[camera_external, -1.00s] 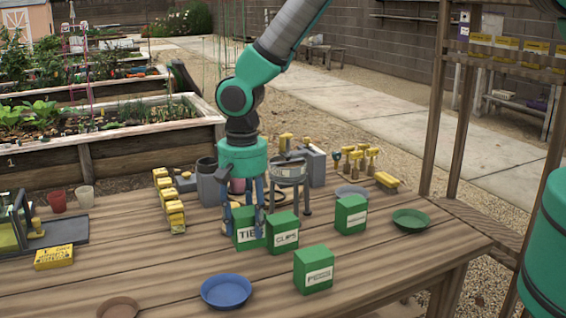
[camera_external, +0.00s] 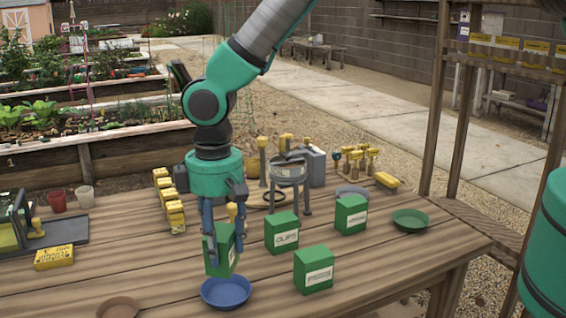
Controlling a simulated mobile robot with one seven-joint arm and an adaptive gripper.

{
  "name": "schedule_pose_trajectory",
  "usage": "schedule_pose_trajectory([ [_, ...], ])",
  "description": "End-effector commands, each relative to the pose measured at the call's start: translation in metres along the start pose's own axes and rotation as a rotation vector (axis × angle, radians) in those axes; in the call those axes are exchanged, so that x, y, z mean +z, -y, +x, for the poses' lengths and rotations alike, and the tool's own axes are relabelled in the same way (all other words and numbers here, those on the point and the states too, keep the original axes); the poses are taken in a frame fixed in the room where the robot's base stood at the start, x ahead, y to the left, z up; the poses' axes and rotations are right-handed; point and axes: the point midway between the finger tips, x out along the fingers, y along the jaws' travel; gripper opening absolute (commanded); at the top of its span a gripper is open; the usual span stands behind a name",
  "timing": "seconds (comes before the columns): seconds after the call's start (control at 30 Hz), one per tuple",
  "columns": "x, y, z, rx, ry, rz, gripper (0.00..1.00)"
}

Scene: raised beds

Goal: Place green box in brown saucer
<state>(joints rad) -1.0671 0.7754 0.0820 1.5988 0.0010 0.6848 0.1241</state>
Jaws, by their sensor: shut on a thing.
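My gripper (camera_external: 222,246) is shut on a green box (camera_external: 219,262) with a white label. It holds the box slightly tilted, above and just behind the blue saucer (camera_external: 226,292). The fingers hide part of the box. The brown saucer (camera_external: 118,308) lies empty at the front left, partly cut off by the bottom edge. Other green boxes stand on the table: the CLIPS box (camera_external: 281,233), one at the front (camera_external: 314,270) and one farther back (camera_external: 350,214).
A green saucer (camera_external: 411,220) lies at the right and a grey saucer (camera_external: 352,191) behind the boxes. A grey three-legged stand (camera_external: 288,172) is behind my gripper. A yellow box (camera_external: 54,257) lies at the left. The table between it and the blue saucer is clear.

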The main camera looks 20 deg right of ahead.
Motion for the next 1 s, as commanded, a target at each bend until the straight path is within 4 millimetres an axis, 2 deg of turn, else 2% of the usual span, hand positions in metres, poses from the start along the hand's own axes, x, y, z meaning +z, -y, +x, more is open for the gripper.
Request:
schedule_pose_trajectory([
  [0.2, -0.001, 0.040, -0.006, 0.000, 0.000, -0.306, 0.17],
  [0.4, 0.000, 0.065, -0.010, 0.000, 0.000, -0.517, 0.17],
  [0.6, 0.001, 0.076, -0.011, -0.001, 0.000, -0.615, 0.17],
  [1.0, 0.001, 0.078, -0.011, -0.001, 0.000, -0.629, 0.17],
])
